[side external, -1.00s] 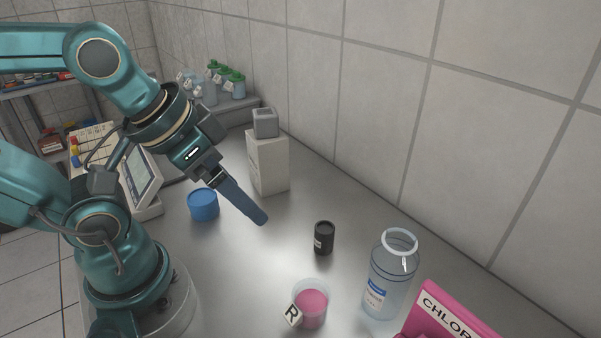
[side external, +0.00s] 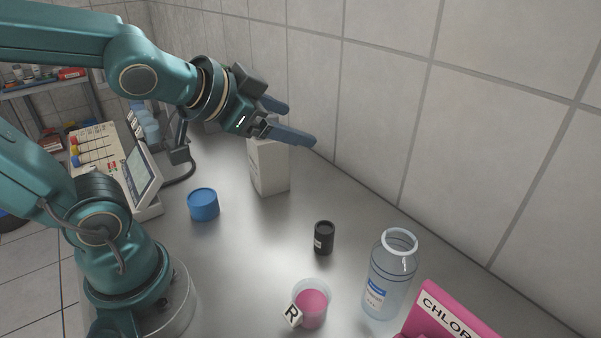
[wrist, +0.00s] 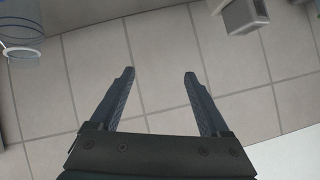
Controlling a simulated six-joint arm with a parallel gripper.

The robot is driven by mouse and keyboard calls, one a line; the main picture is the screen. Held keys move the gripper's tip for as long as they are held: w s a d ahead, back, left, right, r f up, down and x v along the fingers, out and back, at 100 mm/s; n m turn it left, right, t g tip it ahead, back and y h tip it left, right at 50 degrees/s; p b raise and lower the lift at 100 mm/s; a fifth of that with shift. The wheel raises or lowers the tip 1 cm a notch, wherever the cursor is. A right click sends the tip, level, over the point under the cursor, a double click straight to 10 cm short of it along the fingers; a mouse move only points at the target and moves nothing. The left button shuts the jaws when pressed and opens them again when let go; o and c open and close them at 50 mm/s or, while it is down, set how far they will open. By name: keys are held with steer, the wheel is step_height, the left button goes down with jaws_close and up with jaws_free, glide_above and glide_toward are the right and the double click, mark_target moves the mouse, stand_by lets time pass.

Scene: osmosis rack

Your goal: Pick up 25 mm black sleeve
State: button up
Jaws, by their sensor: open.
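My gripper (side external: 301,124) is raised well above the bench, up and to the left of the sleeve in that view, near the tiled wall. Its two blue-grey fingers are apart with nothing between them. In the wrist view my gripper (wrist: 160,75) is open too, with only wall tiles between the fingers. The sleeve does not show in the wrist view.
A white box (side external: 268,165) stands just below my gripper. A blue cylinder (side external: 203,204) stands left of it. A beaker of pink liquid (side external: 311,303), a clear bottle (side external: 391,275) and a pink sign (side external: 447,315) are at the front. Bare bench surrounds the sleeve.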

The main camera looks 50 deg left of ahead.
steer(key=w+m+t+h, duration=0.1)
steer(key=w+m+t, duration=0.15)
steer(key=w, duration=0.25)
steer(key=m+g+h, duration=0.4)
steer(key=m+h, duration=0.2)
steer(key=h, duration=0.2)
glide_above(318, 227)
steer(key=w, duration=0.3)
step_height(318, 227, down, 12)
steer(key=shift+n+g+h, duration=0.65)
steer(key=shift+n+h, duration=0.1)
steer(key=shift+h, duration=0.15)
steer(key=s+f, duration=0.1)
steer(key=f, duration=0.1)
steer(key=s+f, duration=0.1)
steer(key=f, duration=0.1)
steer(key=s+f, duration=0.1)
steer(key=f, duration=0.1)
steer(key=shift+s+a, duration=0.1)
steer(key=shift+a+f, duration=0.1)
steer(key=shift+f, duration=0.1)
steer(key=shift+x, duration=2.5)
steer(key=shift+a+f, duration=0.1)
steer(key=shift+c, duration=0.3)
